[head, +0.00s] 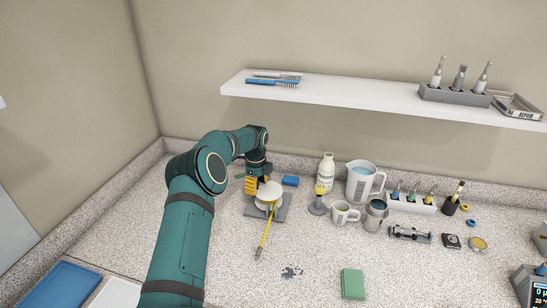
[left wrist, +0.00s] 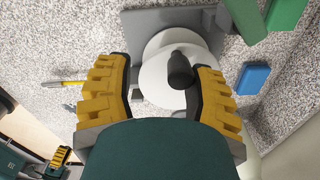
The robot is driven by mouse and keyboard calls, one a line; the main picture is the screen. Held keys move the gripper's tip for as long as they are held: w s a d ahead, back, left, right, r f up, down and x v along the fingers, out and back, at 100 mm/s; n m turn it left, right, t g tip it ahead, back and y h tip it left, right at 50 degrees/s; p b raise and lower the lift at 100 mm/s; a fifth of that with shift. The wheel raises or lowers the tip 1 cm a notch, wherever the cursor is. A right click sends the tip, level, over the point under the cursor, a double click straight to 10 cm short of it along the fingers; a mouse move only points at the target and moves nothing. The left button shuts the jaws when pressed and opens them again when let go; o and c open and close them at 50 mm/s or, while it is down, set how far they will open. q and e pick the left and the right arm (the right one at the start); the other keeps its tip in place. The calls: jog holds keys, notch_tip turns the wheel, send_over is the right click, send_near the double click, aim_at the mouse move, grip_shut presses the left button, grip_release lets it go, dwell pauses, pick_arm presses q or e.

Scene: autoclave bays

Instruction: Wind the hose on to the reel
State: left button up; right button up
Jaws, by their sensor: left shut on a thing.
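The white reel (head: 269,196) stands on a grey base plate (head: 283,213) on the counter. The yellow hose (head: 266,234) runs from the reel toward the front, with a grey end piece (head: 258,253) lying on the counter. My left gripper (head: 257,184) is at the reel. In the left wrist view its yellow fingers (left wrist: 163,95) are on either side of the reel's dark crank knob (left wrist: 180,70), and it is shut on that knob. The hose also shows there at the left (left wrist: 65,84). A yellow finger of my right gripper (left wrist: 60,156) shows at the lower left; its jaws are unclear.
A blue block (head: 290,181) lies just behind the reel. A bottle (head: 326,170), a jug (head: 363,180) and mugs (head: 342,213) stand to the right. A dark patch (head: 291,272) and a green block (head: 353,284) are in front. A shelf (head: 350,94) hangs above.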

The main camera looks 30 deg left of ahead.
aim_at(274, 197)
pick_arm(q)
jog(key=n, duration=0.2)
jog(key=d+n, duration=0.1)
jog(key=n, duration=0.1)
jog(key=s+d+n, duration=0.1)
jog(key=shift+n, duration=0.4)
jog(key=n, duration=0.1)
jog(key=d+n, duration=0.1)
jog(key=n, duration=0.2)
jog(key=shift+d+n, duration=0.35)
jog(key=shift+n, duration=0.05)
jog(key=n, duration=0.2)
jog(key=d+n, duration=0.1)
jog(key=n, duration=0.1)
jog(key=shift+w+d, duration=0.2)
jog(key=n, duration=0.2)
jog(key=w+d+n+p, duration=0.1)
jog(key=n, duration=0.1)
jog(key=shift+d+n, duration=0.15)
jog(key=shift+n, duration=0.25)
notch_tip(274, 197, up, 14)
jog(key=shift+f, duration=0.2)
